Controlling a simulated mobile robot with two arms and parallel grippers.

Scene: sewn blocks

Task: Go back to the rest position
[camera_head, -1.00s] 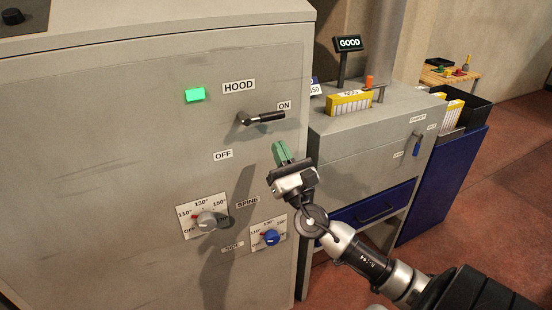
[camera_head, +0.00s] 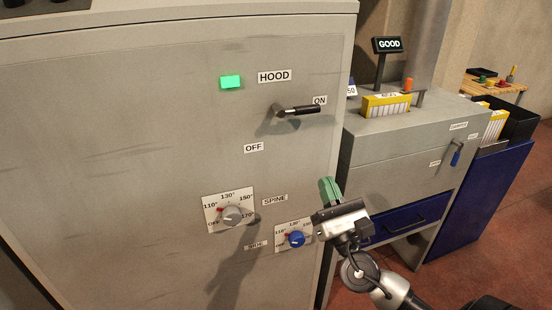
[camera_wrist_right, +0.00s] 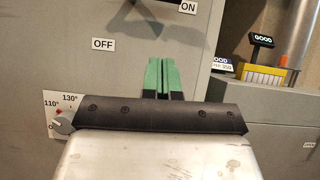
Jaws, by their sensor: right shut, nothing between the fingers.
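My right gripper (camera_head: 330,190) has green fingers pressed together with nothing between them. It is in front of the right edge of the grey cabinet (camera_head: 120,150), below the hood lever and just right of the blue dial. In the right wrist view its green fingertips (camera_wrist_right: 162,75) also show together, pointing at the cabinet front. The hood lever (camera_head: 300,110) points right, to the ON label (camera_head: 320,100). A green lamp (camera_head: 231,82) is lit beside the HOOD label. My left gripper is out of view.
The grey dial (camera_head: 232,215) and blue dial (camera_head: 296,239) sit low on the cabinet front. A grey unit (camera_head: 400,145) with a blue drawer, a yellow box (camera_head: 386,106) and a GOOD sign (camera_head: 388,45) stands at the right. Red floor lies open at far right.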

